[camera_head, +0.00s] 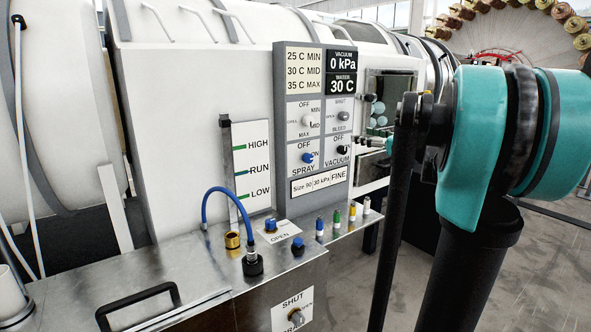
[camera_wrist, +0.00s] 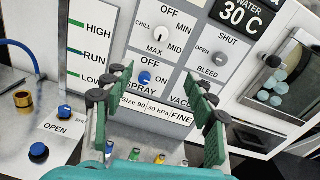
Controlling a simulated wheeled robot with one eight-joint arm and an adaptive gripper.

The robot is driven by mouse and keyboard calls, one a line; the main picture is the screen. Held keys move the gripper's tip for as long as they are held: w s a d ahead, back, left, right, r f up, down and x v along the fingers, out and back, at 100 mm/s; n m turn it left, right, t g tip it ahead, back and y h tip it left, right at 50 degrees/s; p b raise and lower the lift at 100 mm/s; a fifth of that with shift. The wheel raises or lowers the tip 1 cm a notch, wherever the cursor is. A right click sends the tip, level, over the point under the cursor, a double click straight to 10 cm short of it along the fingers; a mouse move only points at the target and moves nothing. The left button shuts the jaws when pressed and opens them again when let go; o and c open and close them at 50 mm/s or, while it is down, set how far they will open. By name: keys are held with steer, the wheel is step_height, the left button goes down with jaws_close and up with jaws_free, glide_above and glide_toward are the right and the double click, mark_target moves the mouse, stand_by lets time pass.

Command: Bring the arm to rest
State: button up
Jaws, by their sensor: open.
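My gripper (camera_wrist: 160,82) is open, with its two green-padded fingers apart and nothing between them. In the wrist view it faces the grey control panel (camera_wrist: 150,55), in front of the spray knob (camera_wrist: 146,78) and the size label. I cannot tell how far the fingertips are from the panel. In the head view my teal and black arm (camera_head: 480,150) stands raised at the right, bent near the panel. The gripper itself is mostly hidden there behind a dark arm link.
A steel ledge (camera_head: 170,280) below the panel carries a blue hose (camera_head: 206,205), a brass ring (camera_head: 232,240), blue knobs (camera_head: 270,224) and several coloured pegs (camera_head: 336,216). A window (camera_head: 380,100) lies right of the panel. A spool wheel (camera_head: 510,40) stands behind; open floor shows at right.

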steer(key=s+a+f+n+g+h, duration=0.25)
steer(key=s+a+f+n, duration=0.35)
steer(key=f, duration=0.5)
steer(key=s+a+f+n+g+h, duration=0.1)
steer(key=s+a+f+n+g, duration=0.45)
steer(key=f, duration=0.55)
steer(key=s+d+f+n+g+h, duration=0.1)
steer(key=s+d+f+n+h, duration=0.2)
steer(key=s+f+n, duration=0.4)
steer(key=s+d+f+n+g+h, duration=0.1)
steer(key=s+d+f+n+h, duration=0.3)
steer(key=s+f+n, duration=0.4)
steer(key=s+d+f, duration=0.1)
steer(key=s+f, duration=0.2)
steer(key=s, duration=0.2)
